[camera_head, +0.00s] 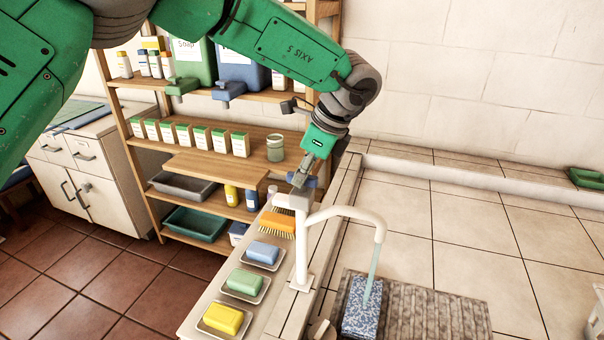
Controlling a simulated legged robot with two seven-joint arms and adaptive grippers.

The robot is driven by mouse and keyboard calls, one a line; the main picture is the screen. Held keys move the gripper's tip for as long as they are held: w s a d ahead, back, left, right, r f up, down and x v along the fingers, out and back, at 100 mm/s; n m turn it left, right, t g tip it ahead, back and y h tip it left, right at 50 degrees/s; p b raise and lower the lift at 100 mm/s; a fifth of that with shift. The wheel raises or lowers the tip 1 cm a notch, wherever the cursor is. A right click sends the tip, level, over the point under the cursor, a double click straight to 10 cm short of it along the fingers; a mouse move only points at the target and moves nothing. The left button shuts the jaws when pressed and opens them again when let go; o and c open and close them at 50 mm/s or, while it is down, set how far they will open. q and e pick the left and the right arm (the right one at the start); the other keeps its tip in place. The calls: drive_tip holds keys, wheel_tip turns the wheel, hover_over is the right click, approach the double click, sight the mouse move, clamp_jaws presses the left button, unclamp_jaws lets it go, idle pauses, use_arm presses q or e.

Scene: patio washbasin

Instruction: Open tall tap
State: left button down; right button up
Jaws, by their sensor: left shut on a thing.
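The tall tap (302,236) is white and stands upright on the ledge, and its curved spout reaches to the right. A pale blue-green stream (374,268) that looks like water runs down from the spout's end onto a blue speckled block (362,308). My left gripper (299,182) comes in from above, at the top of the tap. It is shut on the tap's handle, which the fingers mostly hide; a little blue shows beside them. My right gripper is not in view.
On the ledge left of the tap lie an orange brush (279,222) and blue (263,252), green (244,282) and yellow (223,319) soaps on dishes. A wooden shelf (205,165) with bottles and boxes stands behind. The tiled surface at right is mostly clear.

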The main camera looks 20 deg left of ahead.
use_arm(q)
drive_tip(key=shift+d, duration=0.1)
drive_tip(key=c, duration=1.6)
unclamp_jaws()
drive_tip(key=shift+w, duration=0.1)
drive_tip(key=shift+o, duration=0.5)
drive_tip(key=shift+d, duration=0.1)
drive_tip(key=shift+d+r, duration=0.15)
drive_tip(key=shift+r, duration=0.1)
drive_tip(key=v, duration=1.1)
drive_tip(key=shift+d, duration=0.2)
drive_tip(key=shift+w+r, duration=0.1)
